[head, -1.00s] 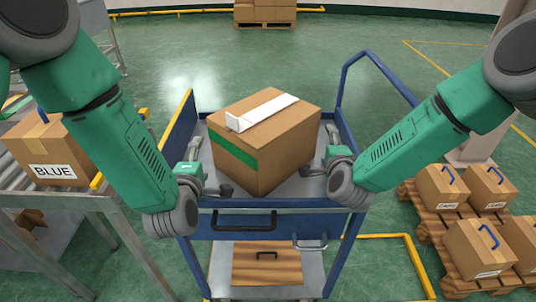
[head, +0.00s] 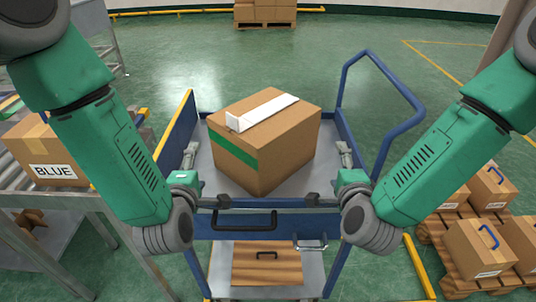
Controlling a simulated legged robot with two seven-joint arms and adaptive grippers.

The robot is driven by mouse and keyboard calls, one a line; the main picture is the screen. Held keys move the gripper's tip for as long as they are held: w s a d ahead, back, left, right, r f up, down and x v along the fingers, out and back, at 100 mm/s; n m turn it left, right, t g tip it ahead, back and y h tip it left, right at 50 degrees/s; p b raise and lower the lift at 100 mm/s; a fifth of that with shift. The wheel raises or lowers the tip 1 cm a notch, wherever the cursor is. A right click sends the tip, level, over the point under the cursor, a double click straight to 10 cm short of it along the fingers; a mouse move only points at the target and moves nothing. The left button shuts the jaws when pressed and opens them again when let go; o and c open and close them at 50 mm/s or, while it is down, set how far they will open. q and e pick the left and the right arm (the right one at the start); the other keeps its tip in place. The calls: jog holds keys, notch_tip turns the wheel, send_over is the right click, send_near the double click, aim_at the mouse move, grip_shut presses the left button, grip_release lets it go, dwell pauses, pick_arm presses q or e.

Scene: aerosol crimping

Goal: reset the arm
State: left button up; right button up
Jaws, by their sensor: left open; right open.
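A brown cardboard box (head: 290,143) with a green stripe and a white strip on top sits on the upper deck of a blue-framed cart (head: 276,226). My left gripper (head: 206,178) is open and empty at the cart's near left, its fingers spread beside and in front of the box's left corner. My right gripper (head: 329,176) is open and empty at the near right, to the right of the box. Both appear apart from the box. The wrists hang over the cart's near corners.
A box labelled BLUE (head: 52,172) sits on a roller conveyor (head: 70,202) at the left. Several boxes with blue handles stand on a wooden pallet (head: 440,262) at the right. The cart's blue handle rail (head: 404,130) rises at the right.

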jog(key=shift+s+r, duration=0.1)
jog(key=shift+s, duration=0.25)
pick_arm(q)
jog(key=shift+r, duration=0.1)
pick_arm(e)
jog(key=shift+r, duration=0.1)
